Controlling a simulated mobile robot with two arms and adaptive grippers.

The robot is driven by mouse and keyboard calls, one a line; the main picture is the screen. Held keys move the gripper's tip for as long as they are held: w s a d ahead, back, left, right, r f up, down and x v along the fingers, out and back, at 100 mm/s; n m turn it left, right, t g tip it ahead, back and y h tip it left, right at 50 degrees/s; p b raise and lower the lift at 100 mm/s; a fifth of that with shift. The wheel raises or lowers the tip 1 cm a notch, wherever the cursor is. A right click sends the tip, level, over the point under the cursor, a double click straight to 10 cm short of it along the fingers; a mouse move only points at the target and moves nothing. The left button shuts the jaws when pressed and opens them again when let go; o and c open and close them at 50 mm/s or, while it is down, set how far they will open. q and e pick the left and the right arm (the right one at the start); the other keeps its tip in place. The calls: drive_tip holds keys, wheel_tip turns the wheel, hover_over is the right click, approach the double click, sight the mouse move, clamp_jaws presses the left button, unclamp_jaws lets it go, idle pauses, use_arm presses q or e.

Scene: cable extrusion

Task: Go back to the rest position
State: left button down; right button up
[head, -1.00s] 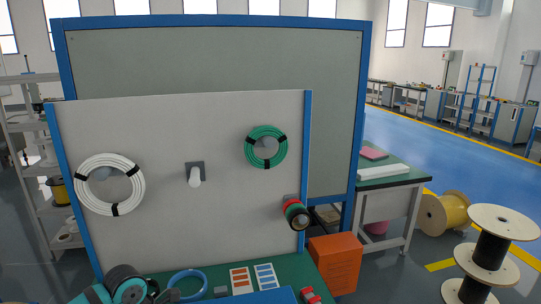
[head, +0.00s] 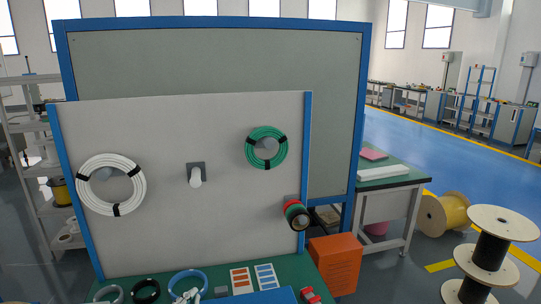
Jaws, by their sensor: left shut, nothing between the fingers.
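My left gripper (head: 186,296) shows only in part at the bottom edge of the head view, left of the middle. It is shut and empty, in front of the lower part of a blue cable coil (head: 188,273). I cannot tell whether it touches the coil. The rest of my left arm is below the picture. My right gripper is not in view.
The green worktop (head: 215,275) holds a black coil (head: 145,291), a grey coil (head: 108,294) and label cards. A panel (head: 150,240) behind carries a white coil (head: 82,186), a green coil (head: 250,150) and a bare peg (head: 196,177). An orange box (head: 335,264) stands right.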

use_arm(q)
drive_tip(key=s+a+f+n+g+y, duration=0.25)
drive_tip(key=s+f+g, duration=0.2)
drive_tip(key=f, duration=0.25)
drive_tip(key=s+a+f+n+g+y, duration=0.1)
drive_tip(key=s+a+f+n+g, duration=0.3)
drive_tip(key=f, duration=0.3)
drive_tip(key=s+d+f+n+g+h, duration=0.1)
drive_tip(key=s+f+g, duration=0.2)
drive_tip(key=s, duration=0.5)
drive_tip(key=s+d+f+g+h, duration=0.1)
drive_tip(key=s+f+g, duration=0.3)
drive_tip(key=s, duration=0.5)
wheel_tip(320, 180, down, 26)
drive_tip(key=f+b, duration=0.1)
drive_tip(key=s+a+f+g+b, duration=0.1)
drive_tip(key=s+a+f+g, duration=0.1)
drive_tip(key=s+f, duration=1.5)
drive_tip(key=shift+a, duration=0.4)
